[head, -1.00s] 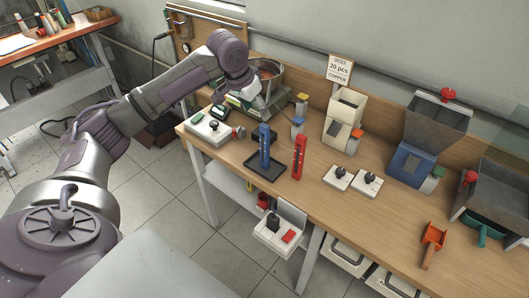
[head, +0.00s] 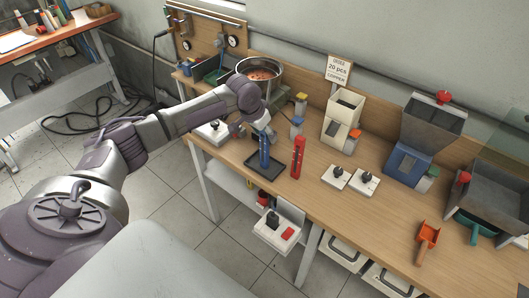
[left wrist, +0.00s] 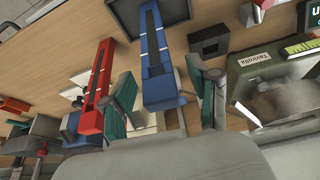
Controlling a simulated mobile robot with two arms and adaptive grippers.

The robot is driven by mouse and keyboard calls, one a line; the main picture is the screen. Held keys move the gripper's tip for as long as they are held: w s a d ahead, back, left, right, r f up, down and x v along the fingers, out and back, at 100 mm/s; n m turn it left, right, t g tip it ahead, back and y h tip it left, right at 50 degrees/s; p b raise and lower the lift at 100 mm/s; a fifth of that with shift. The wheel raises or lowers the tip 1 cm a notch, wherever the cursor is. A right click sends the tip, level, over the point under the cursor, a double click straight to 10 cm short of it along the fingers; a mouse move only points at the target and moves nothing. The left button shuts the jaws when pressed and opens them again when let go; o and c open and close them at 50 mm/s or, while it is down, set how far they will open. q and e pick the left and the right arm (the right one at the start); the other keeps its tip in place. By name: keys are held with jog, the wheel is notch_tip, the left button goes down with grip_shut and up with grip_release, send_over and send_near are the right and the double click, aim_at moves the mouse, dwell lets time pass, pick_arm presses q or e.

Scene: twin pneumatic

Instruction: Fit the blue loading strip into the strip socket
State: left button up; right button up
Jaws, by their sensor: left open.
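The blue loading strip (head: 265,155) stands upright in a shallow black tray (head: 252,169) on the bench. It also shows in the left wrist view (left wrist: 154,50), with its wider blue lower part nearer the camera. My left gripper (head: 264,134) is at the upper part of the strip. In the left wrist view its open teal-padded fingers (left wrist: 160,92) lie on either side of the strip, with gaps visible. A black block with a recess (left wrist: 208,43) stands beside the tray; I cannot tell whether it is the strip socket. My right gripper is out of view.
A red strip (head: 298,157) stands upright just right of the tray, close to my left gripper.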

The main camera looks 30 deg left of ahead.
pick_arm(q)
grip_shut()
jog(key=shift+r, duration=0.1)
dwell(0.3)
